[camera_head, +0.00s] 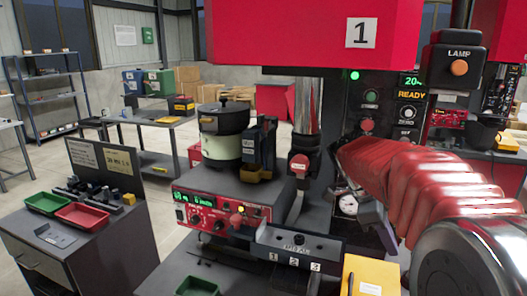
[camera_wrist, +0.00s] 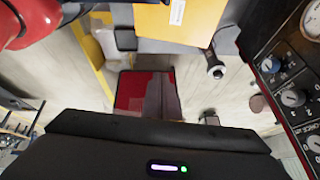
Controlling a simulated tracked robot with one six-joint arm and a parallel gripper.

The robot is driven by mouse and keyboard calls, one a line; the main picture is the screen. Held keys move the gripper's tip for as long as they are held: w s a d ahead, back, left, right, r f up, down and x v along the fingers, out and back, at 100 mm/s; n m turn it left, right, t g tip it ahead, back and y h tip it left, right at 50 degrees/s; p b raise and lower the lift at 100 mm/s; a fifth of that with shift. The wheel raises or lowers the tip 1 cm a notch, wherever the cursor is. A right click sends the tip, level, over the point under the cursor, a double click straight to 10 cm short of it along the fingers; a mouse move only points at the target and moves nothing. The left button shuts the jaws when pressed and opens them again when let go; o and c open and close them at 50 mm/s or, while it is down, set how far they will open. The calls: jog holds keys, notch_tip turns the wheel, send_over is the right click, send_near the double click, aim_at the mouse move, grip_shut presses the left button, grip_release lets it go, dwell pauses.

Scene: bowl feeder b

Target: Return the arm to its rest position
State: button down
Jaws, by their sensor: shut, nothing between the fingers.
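My arm, in a red ribbed sleeve, reaches in from the right in the head view and bends down in front of the press column. In the wrist view my gripper (camera_wrist: 162,82) shows as grey fingers held together above its dark housing, with nothing between them. In the head view the gripper end is mostly hidden behind the arm beside the round dial gauge (camera_head: 348,205).
The bowl feeder (camera_head: 222,146) stands on a red control unit (camera_head: 212,208) left of the arm. A numbered tray (camera_head: 296,247) and a yellow folder (camera_head: 372,276) lie in front. A side cabinet holds green (camera_head: 48,203) and red (camera_head: 82,215) trays.

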jog(key=s+a+f+n+t+y, duration=0.25)
jog(key=s+a+n, duration=0.2)
jog(key=n, duration=0.45)
jog(key=s+a+f+n+t+y, duration=0.1)
jog(key=s+a+f+n, duration=0.3)
jog(key=n, duration=0.5)
jog(key=s+a+r+n+t+y, duration=0.2)
jog(key=s+a+n, duration=0.3)
jog(key=s+a, duration=0.3)
jog(key=shift+s+r+n+t, duration=0.3)
jog(key=shift+s+t, duration=0.55)
jog(key=shift+s, duration=0.2)
dwell(1.3)
